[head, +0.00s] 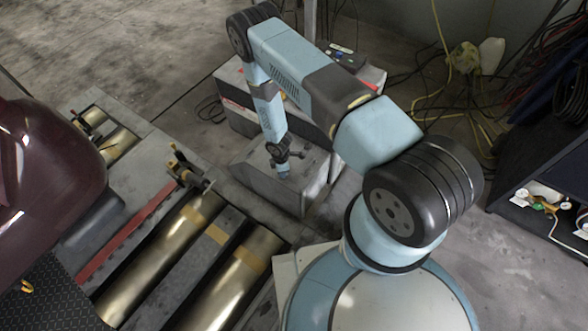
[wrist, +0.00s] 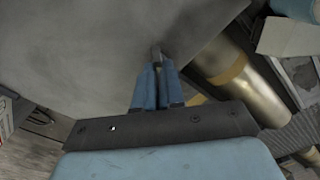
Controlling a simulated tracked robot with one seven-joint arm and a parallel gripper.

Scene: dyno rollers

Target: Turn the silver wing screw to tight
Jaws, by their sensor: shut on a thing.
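In the wrist view my gripper (wrist: 157,70) has its two blue fingers close together, shut on the small grey silver wing screw (wrist: 156,53). Only a narrow part of the screw shows past the fingertips; its wings and how far it is turned cannot be made out. The screw sits at a plain grey metal surface (wrist: 90,40). In the head view my gripper (head: 283,173) points down at the top of a grey metal housing (head: 255,181). The screw is hidden there by the gripper.
Brass-coloured rollers (head: 160,255) with yellow bands lie left of the housing. A dark red car body (head: 45,165) stands at far left. A grey and red box (head: 240,105) stands behind. Cables and a dark shelf (head: 545,150) are at right.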

